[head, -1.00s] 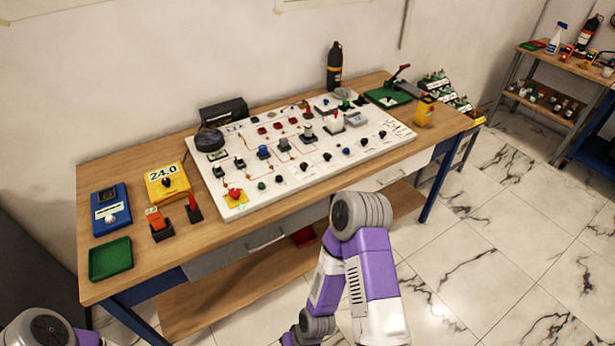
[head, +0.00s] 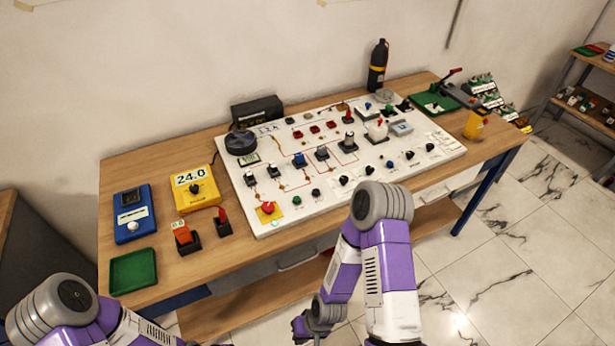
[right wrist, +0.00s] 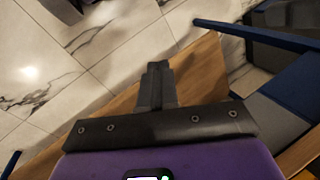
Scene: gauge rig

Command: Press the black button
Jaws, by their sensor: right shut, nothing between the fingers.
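The white panel (head: 262,222) lies on the workbench and carries many small controls. Along its front edge, right of a red button on a yellow plate (head: 268,209) and a green button (head: 296,200), is a small black button (head: 316,194). Several other black controls, such as one black knob (head: 343,181), continue to the right. My right gripper (head: 298,327) is low in front of the bench, well below the panel. In the right wrist view its fingers (right wrist: 157,82) are together and empty. My left arm shows at lower left; its gripper is out of frame.
The wooden bench (head: 130,185) also holds a blue box (head: 133,222), a yellow gauge box (head: 194,196), a green tray (head: 133,271), red switches and a black bottle (head: 377,66). The bench edge and a lower shelf (head: 245,305) are near my right gripper. Marble floor at right is free.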

